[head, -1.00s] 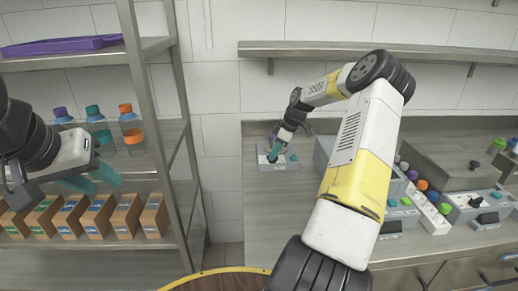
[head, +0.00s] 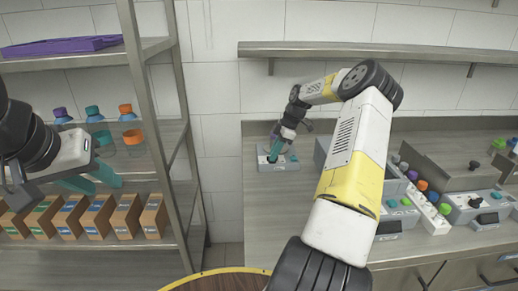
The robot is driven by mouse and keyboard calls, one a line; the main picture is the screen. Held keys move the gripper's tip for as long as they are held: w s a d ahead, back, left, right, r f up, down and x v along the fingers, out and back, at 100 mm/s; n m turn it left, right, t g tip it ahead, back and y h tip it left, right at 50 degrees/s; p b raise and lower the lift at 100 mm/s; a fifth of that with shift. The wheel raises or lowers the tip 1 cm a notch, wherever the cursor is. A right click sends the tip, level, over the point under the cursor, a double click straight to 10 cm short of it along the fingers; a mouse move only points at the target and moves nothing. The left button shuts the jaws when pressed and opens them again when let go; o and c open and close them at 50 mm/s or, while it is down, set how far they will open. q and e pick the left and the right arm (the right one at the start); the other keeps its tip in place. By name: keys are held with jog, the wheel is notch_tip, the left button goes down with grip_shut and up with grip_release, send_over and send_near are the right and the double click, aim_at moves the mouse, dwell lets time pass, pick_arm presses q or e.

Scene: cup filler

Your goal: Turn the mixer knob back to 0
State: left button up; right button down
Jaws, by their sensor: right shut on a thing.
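A small grey box (head: 264,163) with a teal button on its right part stands at the left end of the counter. My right gripper (head: 273,157) points down at this box, with its teal fingers shut on the mixer knob. The knob is small and mostly hidden by the fingers, and its setting cannot be read. My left gripper (head: 100,180) is open and empty at the left, in front of the shelf rack.
The counter (head: 285,220) is bare in front of the box. Grey units with buttons (head: 470,205) and a row of coloured caps (head: 425,195) stand to the right. The shelf rack (head: 160,140) at left holds bottles, cartons and a purple tray (head: 60,46).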

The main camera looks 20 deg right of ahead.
jog(key=c, duration=1.5)
grip_release()
jog(key=v, duration=0.8)
jog(key=shift+f, duration=0.1)
